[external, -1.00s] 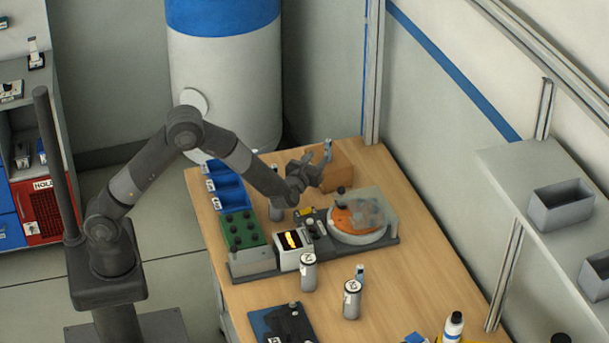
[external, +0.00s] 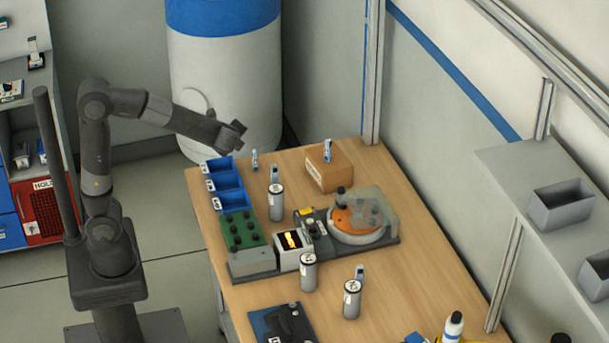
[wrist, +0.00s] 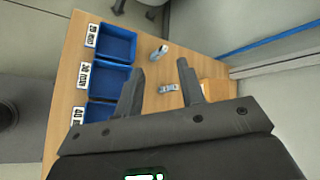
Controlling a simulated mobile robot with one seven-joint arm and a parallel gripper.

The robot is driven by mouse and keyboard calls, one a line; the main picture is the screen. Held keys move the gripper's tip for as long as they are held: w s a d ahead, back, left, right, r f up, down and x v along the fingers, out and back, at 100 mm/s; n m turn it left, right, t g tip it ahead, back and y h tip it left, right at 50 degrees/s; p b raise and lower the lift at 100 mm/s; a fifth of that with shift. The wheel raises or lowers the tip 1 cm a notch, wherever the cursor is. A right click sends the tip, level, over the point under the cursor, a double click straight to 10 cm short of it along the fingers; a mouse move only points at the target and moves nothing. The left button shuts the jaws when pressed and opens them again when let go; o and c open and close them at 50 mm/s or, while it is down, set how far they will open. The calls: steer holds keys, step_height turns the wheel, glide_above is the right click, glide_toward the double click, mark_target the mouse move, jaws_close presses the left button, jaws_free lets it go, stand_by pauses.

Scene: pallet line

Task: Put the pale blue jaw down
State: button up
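Several small pale blue jaws show in the external view. One jaw (external: 327,150) stands upright on the brown box (external: 338,170) at the back of the bench. Another jaw (external: 254,159) stands on the bench beside the blue bins; others (external: 274,174) (external: 360,272) show at the tops of grey cans, and I cannot tell whether on or behind them.
Blue bins (external: 226,181) line the bench's left edge, with a green block (external: 243,230) in front. A turntable (external: 358,218) with a clear cover stands mid-bench. Grey cans (external: 308,272) stand nearer the front. The bench's right side is mostly clear.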

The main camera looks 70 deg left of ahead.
steer(key=s+d+n+t+h, duration=0.1)
steer(key=s+d+n+h, duration=0.4)
steer(key=s, duration=0.5)
steer(key=s+d+r+n+t+h, duration=0.1)
steer(key=s+d+n+h, duration=0.4)
steer(key=s+d, duration=0.3)
steer(key=s+n, duration=0.1)
steer(key=s, duration=0.2)
steer(key=shift+r, duration=0.15)
steer(key=shift+o, duration=1)
steer(key=shift+n, duration=0.3)
